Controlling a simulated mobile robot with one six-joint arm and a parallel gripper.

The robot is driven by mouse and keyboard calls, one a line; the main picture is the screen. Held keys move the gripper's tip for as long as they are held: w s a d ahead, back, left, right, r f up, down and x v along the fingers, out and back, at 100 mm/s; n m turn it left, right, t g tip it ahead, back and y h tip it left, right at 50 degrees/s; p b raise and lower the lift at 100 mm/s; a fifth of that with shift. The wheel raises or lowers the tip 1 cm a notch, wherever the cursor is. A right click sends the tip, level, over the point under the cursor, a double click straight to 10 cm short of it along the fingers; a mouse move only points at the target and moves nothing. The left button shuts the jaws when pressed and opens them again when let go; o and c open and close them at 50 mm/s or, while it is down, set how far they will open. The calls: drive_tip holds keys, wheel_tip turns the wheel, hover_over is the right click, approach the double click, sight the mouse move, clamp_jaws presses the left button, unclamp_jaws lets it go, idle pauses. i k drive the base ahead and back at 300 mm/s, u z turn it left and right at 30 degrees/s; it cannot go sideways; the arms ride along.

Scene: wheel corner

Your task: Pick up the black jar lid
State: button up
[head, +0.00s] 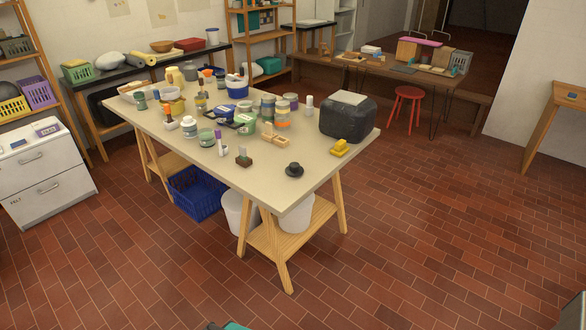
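A small black round thing with a raised knob (294,170), which looks like the black jar lid, lies on the cream table top (315,180) near its front right corner. It stands apart from the things around it, with bare table on all sides. My gripper cannot be made out in the head view. Only small dark and teal parts show at the bottom edge, and I cannot tell what they are.
A large black box-like container (348,120) and a yellow object (340,147) stand behind and right of the lid. Several jars crowd the table's far half. A red stool (406,95) stands beyond. The brick floor in front is clear.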

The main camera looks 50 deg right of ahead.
sight(294, 168)
drive_tip(key=u, duration=0.05)
drive_tip(key=i, duration=1)
drive_tip(key=z, duration=0.05)
